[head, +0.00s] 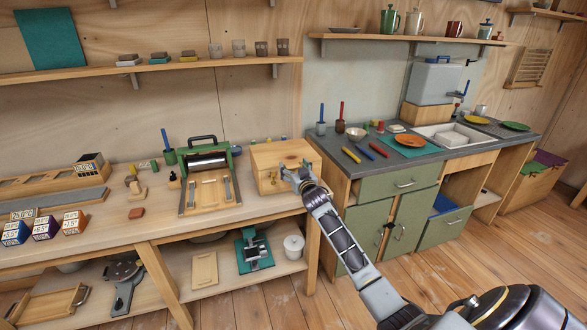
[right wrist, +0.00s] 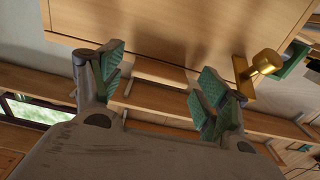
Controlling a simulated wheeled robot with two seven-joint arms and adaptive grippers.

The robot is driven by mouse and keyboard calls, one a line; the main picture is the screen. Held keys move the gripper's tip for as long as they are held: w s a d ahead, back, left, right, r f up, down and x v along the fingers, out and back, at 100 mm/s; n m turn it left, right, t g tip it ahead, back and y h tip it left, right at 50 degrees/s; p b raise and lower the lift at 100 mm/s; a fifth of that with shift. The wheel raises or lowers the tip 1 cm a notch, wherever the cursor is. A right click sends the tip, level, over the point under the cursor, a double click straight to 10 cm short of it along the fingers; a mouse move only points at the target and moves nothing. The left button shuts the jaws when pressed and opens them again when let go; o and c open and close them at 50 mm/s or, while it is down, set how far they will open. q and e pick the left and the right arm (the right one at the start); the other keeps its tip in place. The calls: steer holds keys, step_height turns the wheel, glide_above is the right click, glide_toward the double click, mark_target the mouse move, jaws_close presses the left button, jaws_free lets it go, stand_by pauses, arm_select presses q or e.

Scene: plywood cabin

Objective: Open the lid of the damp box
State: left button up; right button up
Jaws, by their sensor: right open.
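The damp box is a light plywood box (head: 268,158) on the right end of the workbench in the head view. Its top looks closed. In the right wrist view a wooden panel of the box (right wrist: 170,25) fills the top, with a brass knob (right wrist: 264,64) at its right. My right gripper (head: 296,172) is at the box's right front, partly covering it. My left gripper is out of view.
A green press-like machine with a roller (head: 207,178) stands left of the box on the workbench (head: 110,222). A grey counter with a sink (head: 452,136) is to the right. A shelf (head: 150,69) runs above. A white pot (head: 293,247) stands on the lower shelf.

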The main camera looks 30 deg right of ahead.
steer(key=shift+w, duration=0.35)
steer(key=c, duration=1.5)
steer(key=shift+o, duration=0.2)
steer(key=shift+r, duration=0.1)
